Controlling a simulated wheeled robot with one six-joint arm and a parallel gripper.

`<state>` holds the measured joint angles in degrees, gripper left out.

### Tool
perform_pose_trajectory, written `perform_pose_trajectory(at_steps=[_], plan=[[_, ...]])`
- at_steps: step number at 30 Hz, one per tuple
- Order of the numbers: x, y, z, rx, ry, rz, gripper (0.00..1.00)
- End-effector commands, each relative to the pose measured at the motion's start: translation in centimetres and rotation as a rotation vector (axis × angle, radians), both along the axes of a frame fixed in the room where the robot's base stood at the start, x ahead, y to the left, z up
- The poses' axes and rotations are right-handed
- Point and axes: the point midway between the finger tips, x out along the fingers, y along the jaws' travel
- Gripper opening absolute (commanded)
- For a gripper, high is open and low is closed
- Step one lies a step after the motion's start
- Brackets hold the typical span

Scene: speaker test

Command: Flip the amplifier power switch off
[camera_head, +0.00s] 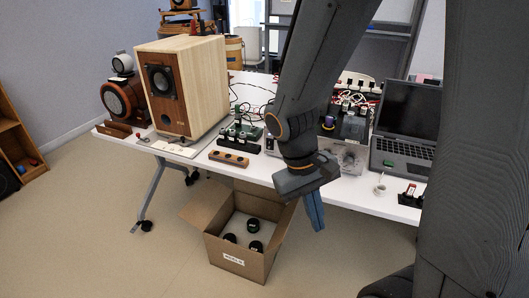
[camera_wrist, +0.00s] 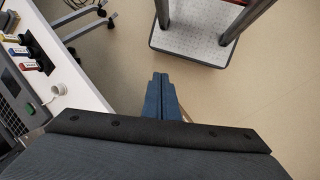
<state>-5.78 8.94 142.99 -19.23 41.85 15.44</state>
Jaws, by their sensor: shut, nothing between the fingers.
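My gripper (camera_head: 315,218) is shut and empty, with its blue fingers pointing down in front of the white table's front edge. In the wrist view its closed fingers (camera_wrist: 161,82) point over open floor, with nothing touching them. A silver-grey box that looks like the amplifier (camera_head: 350,156) stands on the table behind my wrist, partly hidden by my arm. I cannot make out its power switch. A small black device with a red part (camera_head: 409,193) sits near the table's right front; I cannot tell what it is.
An open cardboard box (camera_head: 222,250) with black round parts stands on the floor below.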

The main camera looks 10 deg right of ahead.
Motion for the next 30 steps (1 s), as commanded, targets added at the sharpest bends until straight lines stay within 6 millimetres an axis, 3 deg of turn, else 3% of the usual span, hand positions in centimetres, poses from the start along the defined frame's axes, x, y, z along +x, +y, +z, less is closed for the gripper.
perform_pose_trajectory(at_steps=[5, 8, 11, 15, 19, 24, 30], plan=[[2.4, -3.4, -1.4, -0.348, 0.092, 0.174, 0.0], [5.8, -4.5, -1.5, -0.551, 0.055, 0.283, 0.0], [10.3, -4.2, -1.5, -0.737, -0.043, 0.406, 0.0], [17.1, -0.7, -2.0, -0.927, -0.271, 0.584, 0.0], [21.9, 4.2, -2.8, -1.0, -0.503, 0.729, 0.0], [24.8, 9.4, -3.8, -1.004, -0.713, 0.841, 0.0], [25.6, 11.1, -4.1, -0.993, -0.783, 0.873, 0.0]])
